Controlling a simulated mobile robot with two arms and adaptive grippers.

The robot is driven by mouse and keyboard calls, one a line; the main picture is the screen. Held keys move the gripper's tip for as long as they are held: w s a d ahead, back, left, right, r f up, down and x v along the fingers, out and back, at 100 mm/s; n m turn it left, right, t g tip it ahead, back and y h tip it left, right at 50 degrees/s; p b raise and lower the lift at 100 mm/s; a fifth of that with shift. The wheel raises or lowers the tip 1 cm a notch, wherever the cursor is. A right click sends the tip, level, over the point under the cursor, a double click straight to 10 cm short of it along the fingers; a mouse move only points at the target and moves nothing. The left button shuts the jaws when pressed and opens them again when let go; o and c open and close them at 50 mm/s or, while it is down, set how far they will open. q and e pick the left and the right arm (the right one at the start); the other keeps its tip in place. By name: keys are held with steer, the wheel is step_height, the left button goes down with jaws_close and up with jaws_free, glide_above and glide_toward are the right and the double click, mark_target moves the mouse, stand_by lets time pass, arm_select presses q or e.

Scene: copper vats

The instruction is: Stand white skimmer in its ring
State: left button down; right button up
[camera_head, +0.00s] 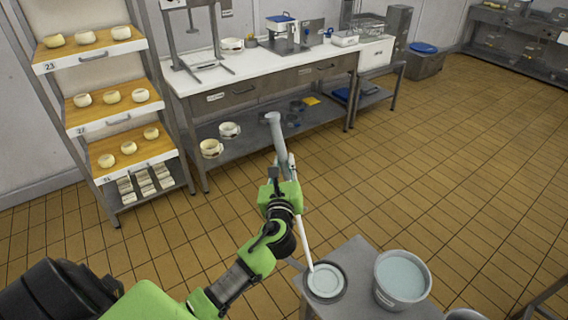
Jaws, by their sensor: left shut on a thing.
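The white skimmer shows as a thin white handle (303,232) running down from my left gripper to a pale round head (325,281) over the small grey table. My left gripper (284,172) is shut on the handle's upper part; its fingers are partly hidden by my green wrist. A dark round rim (342,291) surrounds the pale head; I cannot tell whether it is the ring, or whether the head rests in it or hovers above. A grey tube with a bent top (276,128) rises beyond the gripper. My right gripper is not in view.
A bucket of pale liquid (401,277) stands right of the skimmer head on the small grey table (352,252). A shelf rack with cheeses (100,46) is at left. A workbench (240,68) stands behind. The tiled floor at right is clear.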

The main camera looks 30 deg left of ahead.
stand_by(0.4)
arm_select(q)
steer(key=c, duration=1.8)
jaws_free()
steer(key=shift+s, duration=0.1)
steer(key=v, duration=1.2)
